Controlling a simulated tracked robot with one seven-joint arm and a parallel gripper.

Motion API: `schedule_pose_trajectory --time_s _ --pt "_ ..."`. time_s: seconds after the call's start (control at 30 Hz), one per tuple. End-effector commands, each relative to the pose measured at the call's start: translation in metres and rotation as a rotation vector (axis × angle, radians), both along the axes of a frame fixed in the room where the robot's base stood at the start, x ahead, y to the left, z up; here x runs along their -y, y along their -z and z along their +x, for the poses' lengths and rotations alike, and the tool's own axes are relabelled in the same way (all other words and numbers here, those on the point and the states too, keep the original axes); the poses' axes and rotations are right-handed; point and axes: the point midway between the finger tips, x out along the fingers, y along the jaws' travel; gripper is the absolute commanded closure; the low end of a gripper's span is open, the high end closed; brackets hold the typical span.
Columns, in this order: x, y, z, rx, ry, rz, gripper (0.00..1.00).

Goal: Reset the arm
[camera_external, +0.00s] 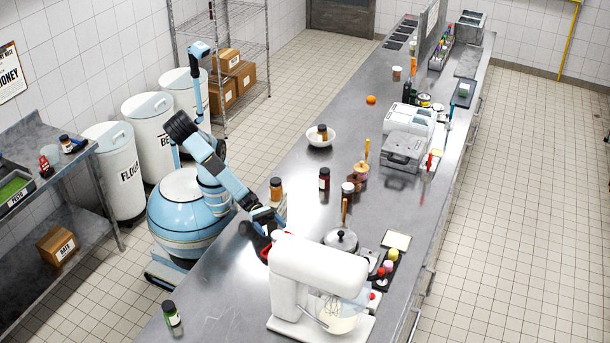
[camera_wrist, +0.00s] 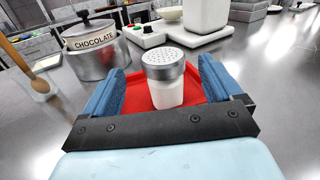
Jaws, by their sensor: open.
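My gripper (camera_external: 266,220) is low over the steel counter, just behind the white stand mixer. In the wrist view its two blue fingers (camera_wrist: 163,68) are spread apart. A white shaker with a perforated metal lid (camera_wrist: 164,85) stands upright between them, with a gap on each side, so nothing is held. The shaker stands on or in front of a red tray (camera_wrist: 132,100); its base is partly hidden by the gripper's black crossbar. In the external view the mixer hides much of the red tray (camera_external: 264,252). My arm reaches down and forward from beside the counter.
The white mixer (camera_external: 315,265) stands close in front of the gripper. A lidded pot labelled chocolate (camera_wrist: 95,50) is to the left in the wrist view. A brown-filled jar (camera_external: 276,189) is near my forearm.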

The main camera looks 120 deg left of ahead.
Motion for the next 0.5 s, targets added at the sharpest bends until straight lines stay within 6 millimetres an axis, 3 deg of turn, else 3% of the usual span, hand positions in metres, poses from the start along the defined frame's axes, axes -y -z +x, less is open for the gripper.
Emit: schedule_pose_trajectory --time_s 0.27,0.5 --pt "-0.014 -0.022 0.015 -0.206 -0.098 -0.314 0.08" --pt "-0.026 -0.053 0.022 -0.411 -0.177 -0.649 0.08"
